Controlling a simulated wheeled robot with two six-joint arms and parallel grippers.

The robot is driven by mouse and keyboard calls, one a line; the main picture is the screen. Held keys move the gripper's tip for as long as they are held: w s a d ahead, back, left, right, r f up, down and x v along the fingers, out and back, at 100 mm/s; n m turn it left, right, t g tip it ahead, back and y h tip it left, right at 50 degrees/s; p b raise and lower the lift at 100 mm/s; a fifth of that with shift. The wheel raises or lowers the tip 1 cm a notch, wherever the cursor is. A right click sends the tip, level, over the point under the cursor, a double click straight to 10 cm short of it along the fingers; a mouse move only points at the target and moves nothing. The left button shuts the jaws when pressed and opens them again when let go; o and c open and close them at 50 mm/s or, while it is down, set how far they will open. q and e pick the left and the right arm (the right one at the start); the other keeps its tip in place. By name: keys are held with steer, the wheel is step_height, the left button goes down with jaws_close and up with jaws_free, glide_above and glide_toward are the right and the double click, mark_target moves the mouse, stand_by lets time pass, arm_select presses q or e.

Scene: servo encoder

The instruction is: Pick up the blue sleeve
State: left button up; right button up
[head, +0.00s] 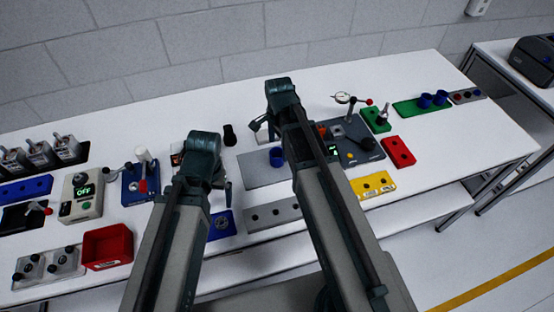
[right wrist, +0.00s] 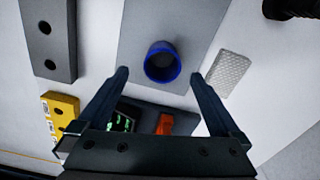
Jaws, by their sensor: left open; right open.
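A blue sleeve (head: 277,156) stands on a grey plate (head: 258,175) near the middle of the table. In the right wrist view the sleeve (right wrist: 162,63) appears as a round, open-topped ring, between and just beyond the two fingertips. My right gripper (right wrist: 160,75) is open and empty, with a finger on either side of the sleeve in the picture; no contact shows. In the head view my right arm partly covers the plate. Two more blue sleeves (head: 432,99) stand on a green tray (head: 408,110) at the right. My left gripper (head: 228,190) is open, its fingers mostly hidden by its arm.
A grey device with a green display (head: 350,140) and a dial gauge (head: 345,99) stand right of my right arm. A yellow block (head: 372,186), a red block (head: 398,152) and a red bin (head: 107,247) are nearby. A light textured pad (right wrist: 230,73) lies beside the plate.

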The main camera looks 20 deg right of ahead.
mark_target(277, 150)
arm_select(q)
step_height(277, 150, down, 5)
steer(key=b, duration=0.4)
steer(key=shift+r, duration=0.2)
arm_select(e)
steer(key=f, duration=0.4)
steer(key=shift+w+a+f, duration=0.15)
steer(key=shift+a+f, duration=0.05)
steer(key=shift+f, duration=0.15)
steer(key=shift+r, duration=0.1)
arm_select(q)
steer(key=shift+r, duration=0.1)
arm_select(e)
steer(key=c, duration=1.4)
arm_select(q)
steer(key=shift+r, duration=0.1)
arm_select(e)
steer(key=shift+r, duration=0.15)
